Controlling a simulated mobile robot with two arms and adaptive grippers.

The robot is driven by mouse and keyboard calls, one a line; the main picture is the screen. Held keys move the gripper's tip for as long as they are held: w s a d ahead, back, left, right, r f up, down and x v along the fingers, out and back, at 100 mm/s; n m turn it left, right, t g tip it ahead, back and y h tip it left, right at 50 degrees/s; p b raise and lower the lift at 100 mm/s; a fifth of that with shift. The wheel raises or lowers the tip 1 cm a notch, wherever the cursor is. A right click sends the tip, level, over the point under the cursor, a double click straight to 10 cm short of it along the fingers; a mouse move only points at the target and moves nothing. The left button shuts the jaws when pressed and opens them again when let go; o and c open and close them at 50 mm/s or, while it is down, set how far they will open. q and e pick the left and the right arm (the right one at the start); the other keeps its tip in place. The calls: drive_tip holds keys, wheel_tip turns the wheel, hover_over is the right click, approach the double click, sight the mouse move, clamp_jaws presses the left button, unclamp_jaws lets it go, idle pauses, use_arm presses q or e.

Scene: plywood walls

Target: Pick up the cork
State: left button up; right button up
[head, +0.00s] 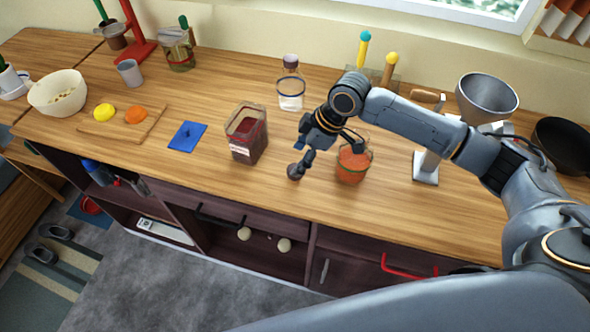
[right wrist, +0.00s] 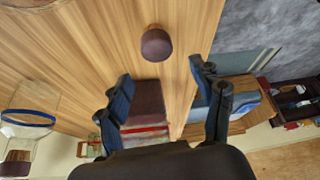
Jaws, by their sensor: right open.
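A dark brown cork (head: 294,172) rests on the wooden counter near its front edge. It also shows in the right wrist view as a rounded brown stopper (right wrist: 156,43), beyond my fingertips. My right gripper (head: 328,150) is open above the counter, beside the cork, with one finger close to it in the head view. In the right wrist view the open gripper (right wrist: 162,78) has nothing held between its fingers. I cannot tell whether a finger touches the cork. My left gripper is not in view.
A jar with dark contents (head: 247,134) stands left of the cork, and a glass with orange-red contents (head: 352,162) stands to its right. A stoppered bottle (head: 291,88) is behind. A blue pad (head: 187,135) lies farther left. The counter's front edge is close.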

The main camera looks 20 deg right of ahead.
drive_tip(key=shift+a+f, duration=0.15)
drive_tip(key=shift+f, duration=0.2)
drive_tip(key=f, duration=0.1)
drive_tip(key=f+p, duration=0.1)
drive_tip(key=f, duration=0.1)
drive_tip(key=f+p, duration=0.1)
drive_tip(key=shift+w+a+f, duration=0.2)
drive_tip(key=shift+a+f, duration=0.05)
drive_tip(key=shift+f, duration=0.15)
drive_tip(key=shift+a+f, duration=0.15)
drive_tip(key=shift+f, duration=0.25)
drive_tip(key=c, duration=1)
